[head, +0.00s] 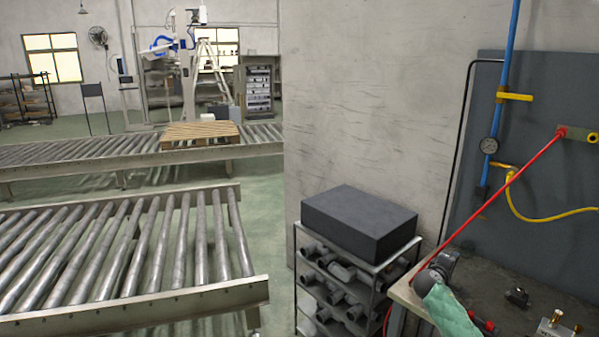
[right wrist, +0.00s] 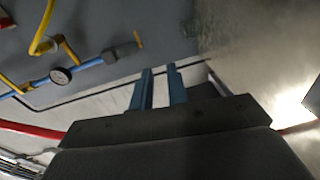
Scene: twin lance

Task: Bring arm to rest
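My right gripper (right wrist: 161,72) shows in the right wrist view. Its two blue fingers stand a little apart with nothing visible between them. It is tilted in the picture, with the grey wall panel (right wrist: 120,30) and plain wall behind it. It does not show in the head view. My left gripper and arm are in neither view.
A workbench (head: 490,285) at lower right carries a green-wrapped tool (head: 450,312) and small fittings. A red hose (head: 497,194) crosses above it near a gauge (head: 489,146). A rack with a dark box (head: 360,222) stands beside it. Roller conveyors (head: 130,255) lie left.

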